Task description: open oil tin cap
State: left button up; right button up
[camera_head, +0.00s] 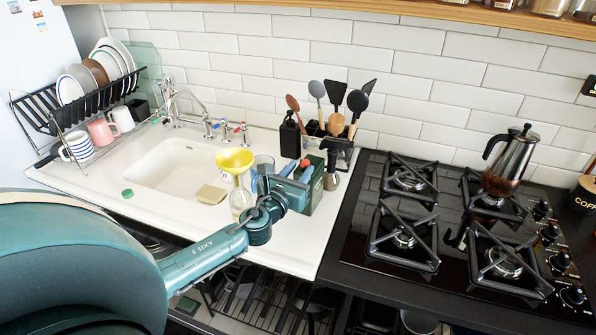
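A green tin (319,196) stands on the counter to the right of the sink, with a small red part (304,163) at its top. My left arm comes in from the lower left and its wrist is in front of the tin. My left gripper (299,177) is right at the tin and overlaps its upper left side. The fingers blend with the tin in colour, so I cannot tell whether they touch it or how far apart they are. Much of the tin's left side is hidden. My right gripper is not in view.
A bottle with a yellow funnel (235,161) and a glass (263,165) stand close left of the tin. A utensil holder (342,155) stands behind it. The gas hob (390,262) with a moka pot (508,165) is to the right. The front counter strip is clear.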

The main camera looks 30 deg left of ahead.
pick_arm(q)
grip_shut()
jog(key=shift+r, duration=0.1)
dwell(0.3)
notch_tip(320, 180, up, 5)
jog(key=g+h+p, duration=0.2)
jog(key=g+p, duration=0.2)
jog(key=g, duration=0.9)
send_over(306, 163)
jog(key=shift+a, duration=0.1)
jog(key=shift+w+a+r+g+h, duration=0.1)
jog(key=shift+w+g, duration=0.2)
jog(key=shift+g, duration=0.45)
jog(key=shift+w+d+f+g+h, duration=0.1)
jog(key=shift+w+g, duration=0.2)
jog(key=shift+g, duration=0.4)
jog(key=shift+w+a+r+g+h, duration=0.1)
jog(key=shift+w+g, duration=0.2)
jog(key=shift+g, duration=0.45)
jog(key=shift+w+a+g, duration=0.1)
jog(key=shift+g, duration=0.3)
